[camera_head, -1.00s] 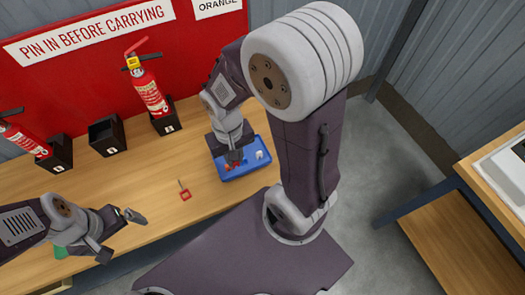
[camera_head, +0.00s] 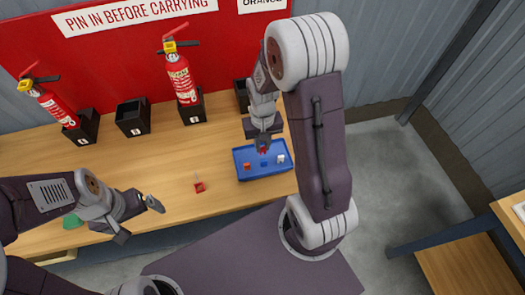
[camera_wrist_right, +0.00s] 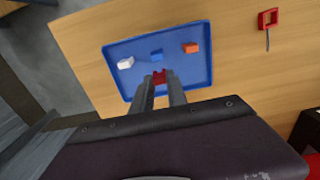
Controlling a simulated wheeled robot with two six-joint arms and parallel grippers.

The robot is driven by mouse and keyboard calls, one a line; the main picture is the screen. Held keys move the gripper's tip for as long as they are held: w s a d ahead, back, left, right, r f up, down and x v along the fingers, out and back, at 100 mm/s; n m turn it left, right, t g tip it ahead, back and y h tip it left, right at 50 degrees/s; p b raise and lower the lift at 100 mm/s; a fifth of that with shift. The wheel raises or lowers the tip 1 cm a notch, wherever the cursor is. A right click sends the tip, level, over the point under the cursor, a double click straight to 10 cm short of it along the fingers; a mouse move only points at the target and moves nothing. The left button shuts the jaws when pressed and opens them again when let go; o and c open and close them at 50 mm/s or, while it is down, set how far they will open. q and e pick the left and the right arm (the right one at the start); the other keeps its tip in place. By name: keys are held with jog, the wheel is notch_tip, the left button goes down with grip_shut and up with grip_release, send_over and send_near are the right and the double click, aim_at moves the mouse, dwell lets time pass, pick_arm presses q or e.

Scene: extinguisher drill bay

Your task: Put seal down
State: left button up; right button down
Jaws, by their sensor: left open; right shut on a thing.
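The blue tray (camera_head: 268,174) lies on the wooden bench; it also shows in the wrist view (camera_wrist_right: 192,72). It holds an orange seal (camera_wrist_right: 190,47), a blue seal (camera_wrist_right: 156,54) and a white seal (camera_wrist_right: 125,62). My right gripper (camera_head: 264,146) is over the tray, fingers pointing down. It is shut on a small red seal (camera_wrist_right: 159,76), which appears above the tray, near the blue seal; the exact gap is hard to judge. My left gripper (camera_head: 139,220) is open and empty over the bench's front left.
A red pin (camera_head: 199,187) lies on the bench left of the tray. Two red extinguishers (camera_head: 181,77) (camera_head: 54,107) stand in black holders, with an empty black holder (camera_head: 133,118) between them. Another dark holder (camera_head: 242,95) is behind my right gripper. Bare bench lies left of the pin.

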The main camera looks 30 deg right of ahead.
aim_at(262, 148)
notch_tip(262, 148, down, 3)
jog(key=shift+f+b, duration=0.2)
jog(key=shift+b, duration=0.15)
jog(key=shift+w+f, duration=0.1)
jog(key=shift+f, duration=0.25)
jog(key=shift+f, duration=0.1)
jog(key=c, duration=1.3)
grip_release()
